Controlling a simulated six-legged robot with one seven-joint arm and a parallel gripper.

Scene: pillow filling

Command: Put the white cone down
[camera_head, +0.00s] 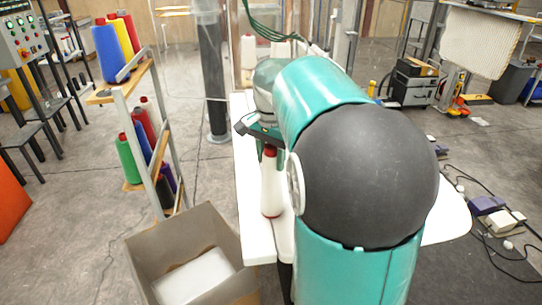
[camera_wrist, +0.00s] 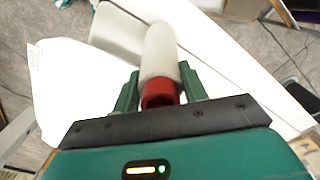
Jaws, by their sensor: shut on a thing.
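The white cone (camera_head: 271,190) with a red top stands upright in the head view, over the near left part of the white table (camera_head: 258,245). My gripper (camera_head: 268,148) is above it, at its red top. In the wrist view my gripper (camera_wrist: 160,93) is shut on the red end of the white cone (camera_wrist: 159,52), one green finger on each side. The cone's body points away from the gripper toward the white surface. I cannot tell whether its base touches the table. My arm hides much of the table in the head view.
An open cardboard box (camera_head: 140,250) with something white inside is left of the table's near end. A rack (camera_head: 135,85) of coloured cones stands further left. Cables (camera_head: 480,225) and small items lie on the floor at right. Some table is bare around the cone.

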